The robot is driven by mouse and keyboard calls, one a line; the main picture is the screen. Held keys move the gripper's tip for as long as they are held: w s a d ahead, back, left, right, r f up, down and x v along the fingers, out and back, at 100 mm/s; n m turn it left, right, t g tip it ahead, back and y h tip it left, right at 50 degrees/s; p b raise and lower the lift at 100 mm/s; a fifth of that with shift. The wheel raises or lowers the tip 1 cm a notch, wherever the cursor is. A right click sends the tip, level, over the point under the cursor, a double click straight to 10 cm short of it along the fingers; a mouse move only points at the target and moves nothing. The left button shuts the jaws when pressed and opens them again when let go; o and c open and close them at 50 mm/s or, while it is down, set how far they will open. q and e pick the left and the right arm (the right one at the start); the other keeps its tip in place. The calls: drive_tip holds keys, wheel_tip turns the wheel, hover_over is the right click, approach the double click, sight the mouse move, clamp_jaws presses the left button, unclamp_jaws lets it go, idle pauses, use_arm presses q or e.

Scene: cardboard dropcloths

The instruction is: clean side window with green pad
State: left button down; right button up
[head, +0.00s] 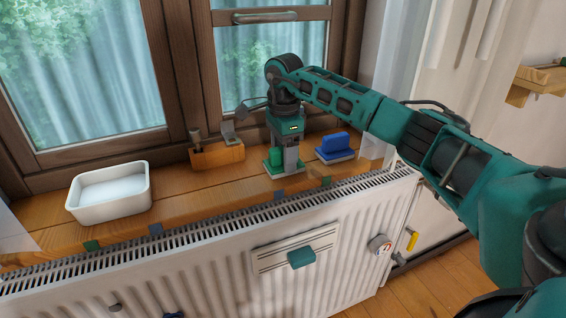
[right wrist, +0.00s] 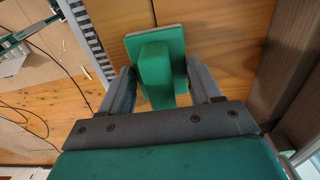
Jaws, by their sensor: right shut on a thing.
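The green pad (head: 273,160) is at the sill's front, right of centre. My right gripper (head: 290,158) points down over it and is shut on its upright handle. In the right wrist view, the pad (right wrist: 156,70) shows a green block handle between both fingers and a flat base beyond. Whether the base touches the sill I cannot tell. The window has a large left pane (head: 80,75) and a narrower right pane (head: 262,60) in dark wooden frames, with curtains and greenery seen through the glass. My right arm crosses part of the right pane. My left gripper is out of view.
On the wooden sill (head: 215,200) stand a white basin (head: 110,192) at left, a wooden box (head: 217,155) with tools, and a blue pad (head: 334,146) just right of my gripper. Coloured tabs mark the sill edge. A white radiator (head: 200,275) is below. A window handle (head: 265,17) sticks out.

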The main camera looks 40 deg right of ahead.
drive_tip(key=shift+r+p, duration=3.35)
drive_tip(key=shift+r, duration=0.25)
drive_tip(key=shift+f, duration=0.1)
